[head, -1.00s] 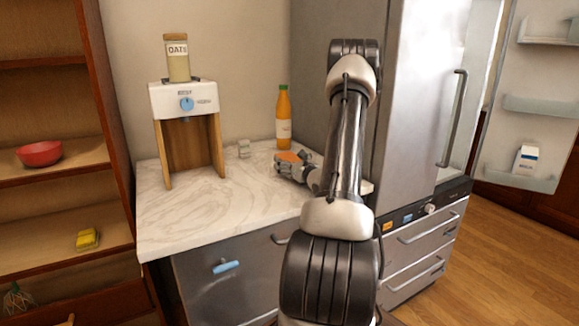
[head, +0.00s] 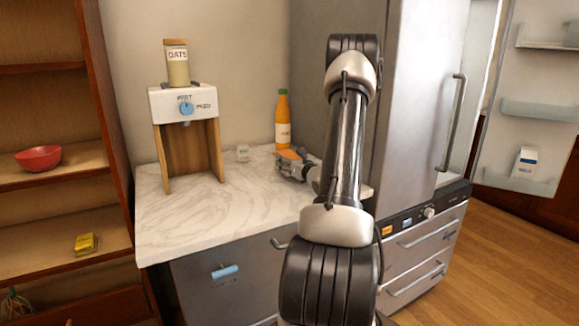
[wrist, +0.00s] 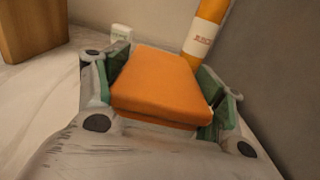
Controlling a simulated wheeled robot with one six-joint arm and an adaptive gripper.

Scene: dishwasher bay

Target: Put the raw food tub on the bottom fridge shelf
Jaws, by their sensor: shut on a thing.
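An orange-topped block-shaped thing, apparently the raw food tub (wrist: 162,84), is between the green pads of my gripper (wrist: 163,92) in the wrist view. My gripper is shut on it. In the head view my gripper (head: 291,166) holds the orange tub (head: 290,157) at or just above the back right of the counter; I cannot tell whether it touches the counter. The fridge (head: 423,95) stands to the right of my arm. Its right door (head: 535,82) is open, but its bottom shelf is hidden from here.
An orange bottle (head: 283,120) stands behind the tub, and a small white container (head: 243,153) stands to its left. An oats dispenser (head: 184,103) stands on the marble counter (head: 185,212). A shelf unit with a red bowl (head: 38,158) is at left. Floor (head: 500,260) is clear at right.

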